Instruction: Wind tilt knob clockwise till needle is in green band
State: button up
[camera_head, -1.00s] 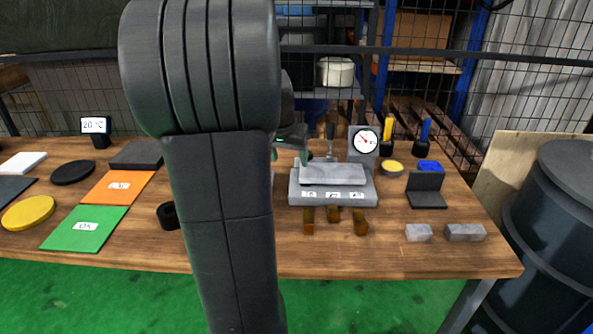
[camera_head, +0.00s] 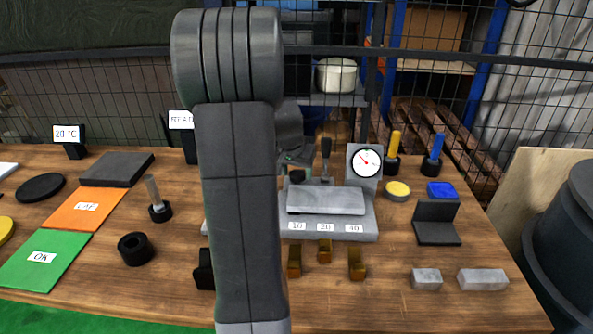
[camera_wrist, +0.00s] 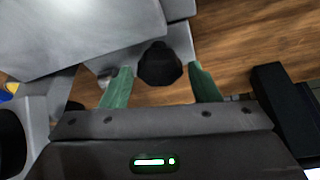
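A grey fixture (camera_head: 362,231) with labels 10, 20 and 40 stands on the bench and carries a grey block (camera_head: 326,201). A dial (camera_head: 366,162) with a white face and a red needle stands behind it. I cannot make out a green band. A black knob (camera_head: 297,176) sits at the fixture's left end; it also shows in the wrist view (camera_wrist: 160,66). My gripper (camera_head: 298,159), with green fingertips, is open there. In the wrist view my gripper (camera_wrist: 162,84) has the knob between its fingertips, with a gap on each side.
My arm hides the fixture's left side. A black lever (camera_head: 326,150) rises behind the block. Brass pieces (camera_head: 325,250) stand in front. Yellow (camera_head: 394,147) and blue (camera_head: 436,151) handled tools, a black angle plate (camera_head: 437,224) and grey blocks (camera_head: 483,280) are to the right.

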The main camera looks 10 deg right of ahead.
jog(key=c, duration=0.7)
jog(key=shift+w+f+m+g+h+b, duration=0.15)
jog(key=shift+m+g+h+b, duration=0.2)
jog(key=shift+m+b, duration=0.9)
jog(key=shift+m+h+b, duration=0.4)
jog(key=shift+m+h, duration=0.05)
jog(key=shift+m, duration=0.7)
jog(key=shift+r, duration=0.2)
jog(key=o, duration=1)
jog(key=shift+c, duration=0.2)
jog(key=shift+a, duration=0.1)
jog(key=p+v, duration=0.1)
jog(key=v, duration=1.2)
jog(key=shift+r+p, duration=0.35)
jog(key=shift+r, duration=0.1)
jog(key=shift+w+f, duration=0.1)
jog(key=shift+w, duration=0.05)
